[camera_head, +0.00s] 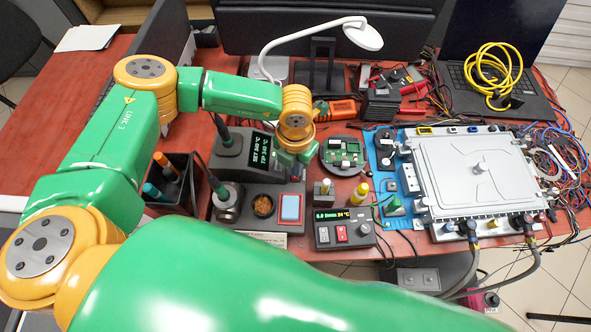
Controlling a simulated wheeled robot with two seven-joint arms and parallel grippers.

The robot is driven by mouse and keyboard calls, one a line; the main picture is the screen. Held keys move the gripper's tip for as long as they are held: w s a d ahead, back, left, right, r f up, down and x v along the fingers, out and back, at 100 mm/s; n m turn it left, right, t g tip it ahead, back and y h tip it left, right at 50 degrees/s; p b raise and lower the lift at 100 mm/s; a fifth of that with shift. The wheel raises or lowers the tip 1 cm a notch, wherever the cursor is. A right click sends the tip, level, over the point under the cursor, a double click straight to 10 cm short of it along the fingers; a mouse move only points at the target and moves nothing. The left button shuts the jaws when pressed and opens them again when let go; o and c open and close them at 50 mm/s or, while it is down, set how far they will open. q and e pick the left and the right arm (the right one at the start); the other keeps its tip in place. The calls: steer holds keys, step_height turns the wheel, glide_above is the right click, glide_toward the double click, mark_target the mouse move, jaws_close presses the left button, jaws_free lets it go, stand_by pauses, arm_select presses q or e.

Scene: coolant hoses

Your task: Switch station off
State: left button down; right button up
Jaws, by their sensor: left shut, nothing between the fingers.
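The soldering station (232,153) stands left of centre on the red table. Its dark display (262,151) is lit with green set and tip temperature text. My left gripper (307,156) is at the right side of the station, pointing down, shut and empty. Its fingertips are mostly hidden under the wrist, so I cannot tell whether they touch anything. A soldering iron (217,188) sits in its holder in front of the station.
A small control box (343,230) with a lit display and buttons stands in front. A circuit board on a round holder (342,153) is close right of my left gripper. A large grey housing (475,175) with hoses is at right. A white lamp (362,36) arches behind.

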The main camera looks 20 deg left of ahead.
arm_select(q)
steer(key=shift+f+b, duration=0.85)
steer(key=shift+f, duration=0.05)
steer(key=shift+s, duration=0.1)
step_height(320, 180, up, 7)
steer(key=p, duration=0.5)
steer(key=shift+r, duration=0.1)
stand_by(0.4)
